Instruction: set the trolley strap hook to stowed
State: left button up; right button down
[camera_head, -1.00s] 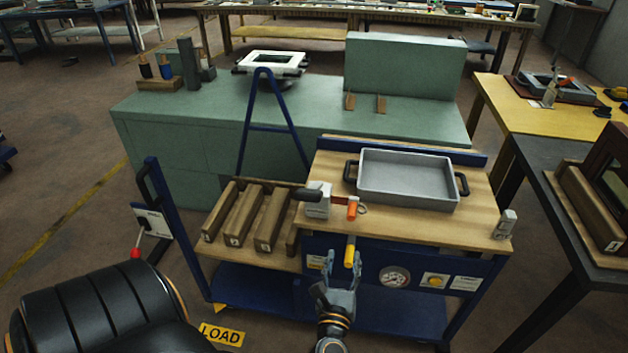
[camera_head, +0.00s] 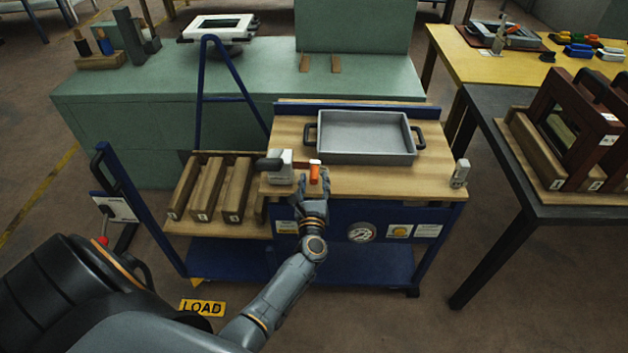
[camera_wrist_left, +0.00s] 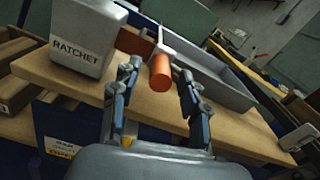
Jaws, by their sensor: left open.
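The orange cylindrical grip (camera_head: 314,170), which looks like the strap hook's handle, stands at the front edge of the trolley's wooden top (camera_head: 380,182). It also shows in the left wrist view (camera_wrist_left: 161,74). A brown-red strap (camera_wrist_left: 135,43) runs from it to the grey-white box marked RATCHET (camera_wrist_left: 82,40), also in the head view (camera_head: 281,165). My left gripper (camera_head: 315,184) is open at the orange grip. In the left wrist view its fingers (camera_wrist_left: 160,88) flank the grip with gaps on both sides. Whether the hook is latched cannot be told. My right gripper is not in view.
A grey tray (camera_head: 365,153) with black handles sits on the trolley top behind the grip. Wooden blocks (camera_head: 207,190) stand in a rack to the left. A gauge (camera_head: 361,232) is on the trolley front, and a small grey block (camera_head: 460,173) stands at the right corner.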

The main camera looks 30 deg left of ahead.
pick_arm(q)
grip_shut()
jog(key=shift+a, duration=0.1)
jog(key=s+a, duration=0.1)
jog(key=a, duration=0.1)
jog(key=s+a, duration=0.1)
jog(key=a, duration=0.1)
jog(key=shift+s+b, duration=0.2)
jog(key=shift+b, duration=0.1)
